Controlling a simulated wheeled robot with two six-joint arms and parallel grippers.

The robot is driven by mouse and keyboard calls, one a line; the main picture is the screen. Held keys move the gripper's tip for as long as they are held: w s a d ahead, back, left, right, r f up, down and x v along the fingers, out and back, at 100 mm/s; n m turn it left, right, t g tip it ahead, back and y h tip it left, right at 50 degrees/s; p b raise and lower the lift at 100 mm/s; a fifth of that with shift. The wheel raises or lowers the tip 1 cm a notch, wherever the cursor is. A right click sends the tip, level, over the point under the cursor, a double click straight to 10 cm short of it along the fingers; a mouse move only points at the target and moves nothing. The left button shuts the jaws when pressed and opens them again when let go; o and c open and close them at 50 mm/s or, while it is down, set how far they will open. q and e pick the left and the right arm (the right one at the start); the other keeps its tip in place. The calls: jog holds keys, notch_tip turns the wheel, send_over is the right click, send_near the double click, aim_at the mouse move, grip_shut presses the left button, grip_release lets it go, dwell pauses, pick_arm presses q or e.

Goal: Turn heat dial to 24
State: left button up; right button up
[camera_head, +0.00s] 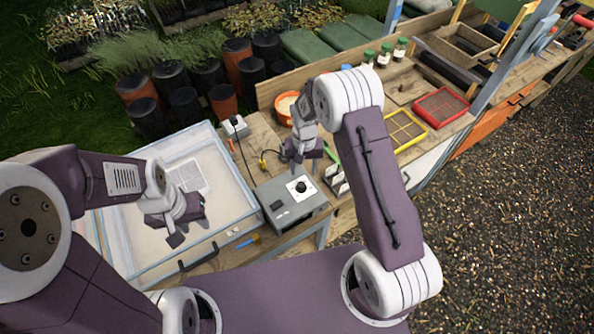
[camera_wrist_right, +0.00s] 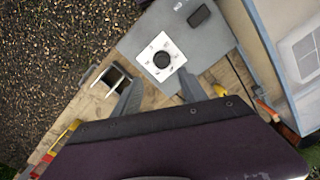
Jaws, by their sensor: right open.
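A grey control box (camera_head: 290,203) stands on the wooden bench, with a black round heat dial (camera_head: 300,186) on a white marked plate. In the right wrist view the dial (camera_wrist_right: 162,60) lies just beyond and between my fingertips, with no finger seen touching it. The dial's numbers are too small to read. My right gripper (camera_head: 302,160) is open and empty, pointing down beside the dial; its two fingers also show in the right wrist view (camera_wrist_right: 160,88). My left gripper (camera_head: 180,225) hangs over the large clear-walled tray (camera_head: 235,180), away from the box; its jaws are unclear.
A dark display or switch (camera_wrist_right: 199,15) sits on the box near the dial. An orange bowl (camera_head: 286,108), a small grey box with cable (camera_head: 235,126), a yellow sieve (camera_head: 402,130) and a red sieve (camera_head: 441,106) are on the bench. Green-capped jars (camera_head: 383,55) stand behind.

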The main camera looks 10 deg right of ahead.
aim_at(301, 184)
jog(key=shift+s+a+f, duration=0.2)
jog(key=shift+a+f, duration=0.05)
jog(key=shift+a, duration=0.25)
jog(key=f+p, duration=0.1)
jog(key=f, duration=0.1)
jog(key=f+p, duration=0.1)
jog(key=f, duration=0.2)
jog(key=f+p, duration=0.1)
jog(key=f, duration=0.1)
jog(key=shift+w+d+f, duration=0.15)
jog(key=shift+d+f, duration=0.05)
jog(key=shift+d, duration=0.1)
pick_arm(q)
jog(key=r, duration=0.3)
jog(key=shift+a+r, duration=0.35)
pick_arm(e)
jog(key=shift+a+f, duration=0.15)
jog(key=shift+f, duration=0.25)
grip_shut()
